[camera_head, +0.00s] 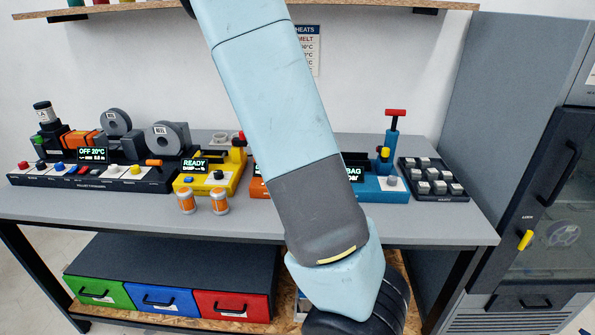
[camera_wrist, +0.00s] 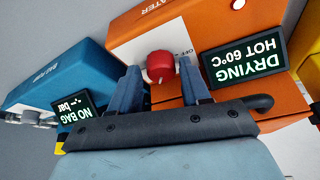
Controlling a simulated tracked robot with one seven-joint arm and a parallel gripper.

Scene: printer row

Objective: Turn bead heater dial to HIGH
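The bead heater (camera_wrist: 209,24) is an orange box that fills the upper right of the wrist view, seen upside down. Its red dial (camera_wrist: 160,65) sits on a white panel with OFF lettering beside it. The dial's exact pointing is hard to tell. The heater's display (camera_wrist: 245,62) reads DRYING HOT 60°C. My gripper (camera_wrist: 158,72) is open, with one blue finger on each side of the dial. Whether the fingers touch it cannot be told. In the head view my arm hides most of the heater; an orange sliver (camera_head: 259,186) shows left of the arm.
The blue bag pump (camera_wrist: 65,77) reads NO BAG and stands beside the heater. A yellow unit (camera_head: 207,180) reads READY, with orange-capped jars (camera_head: 186,201) before it. A red-topped lever (camera_head: 394,114) rises at the right. The table's front left (camera_head: 110,206) is clear.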

